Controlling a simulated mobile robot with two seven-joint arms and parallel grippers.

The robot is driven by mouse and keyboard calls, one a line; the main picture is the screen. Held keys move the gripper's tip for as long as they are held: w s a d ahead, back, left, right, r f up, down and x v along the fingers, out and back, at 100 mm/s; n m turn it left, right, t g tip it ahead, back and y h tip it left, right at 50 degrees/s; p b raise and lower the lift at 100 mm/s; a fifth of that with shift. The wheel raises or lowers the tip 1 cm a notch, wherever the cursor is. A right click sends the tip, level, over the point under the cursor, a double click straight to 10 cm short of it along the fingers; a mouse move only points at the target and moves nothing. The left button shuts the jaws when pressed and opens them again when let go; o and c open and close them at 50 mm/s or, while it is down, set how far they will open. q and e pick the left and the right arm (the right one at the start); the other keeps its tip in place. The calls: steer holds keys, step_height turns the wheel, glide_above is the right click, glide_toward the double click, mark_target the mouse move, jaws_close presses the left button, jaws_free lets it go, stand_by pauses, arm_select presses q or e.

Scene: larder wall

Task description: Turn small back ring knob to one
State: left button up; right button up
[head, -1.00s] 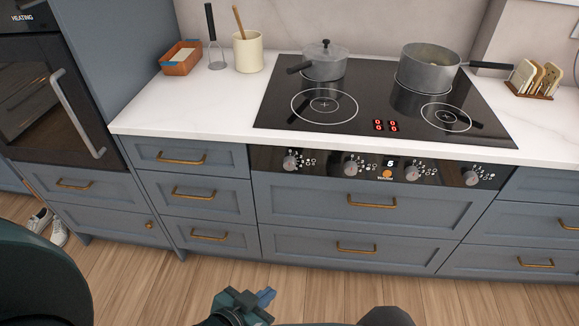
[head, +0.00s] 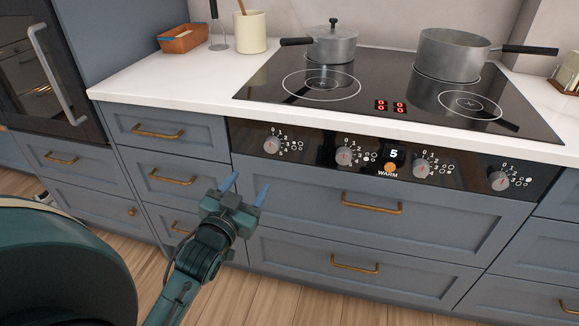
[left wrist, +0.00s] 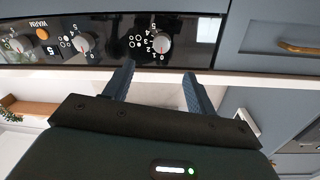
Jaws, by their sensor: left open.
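The black control panel (head: 320,160) carries a row of knobs: a far left knob (head: 272,145), a second knob (head: 344,156), a third knob (head: 420,168) and a far right knob (head: 498,180). Small ring marks stand beside them, too small to tell which is the small back ring's. My left gripper (head: 247,188) is open and empty, in front of the drawers, below and left of the second knob. In the left wrist view the open fingers (left wrist: 158,70) point toward the far left knob (left wrist: 161,42), apart from it. My right gripper is out of view.
A small lidded pot (head: 332,46) stands at the back left of the hob (head: 300,108), and a larger open pot (head: 452,55) at the back right. Brass drawer handles (head: 372,207) stick out below the panel. Floor is clear in front.

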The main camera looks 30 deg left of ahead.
mark_target(270, 148)
arm_select(q)
steer(key=w+a, duration=0.1)
steer(key=w, duration=0.3)
steer(key=w+b, duration=0.1)
steer(key=w, duration=0.3)
steer(key=w+a, duration=0.1)
steer(key=w, duration=0.4)
steer(key=shift+a+r, duration=0.1)
steer(key=shift+a, duration=0.25)
steer(key=c, duration=1)
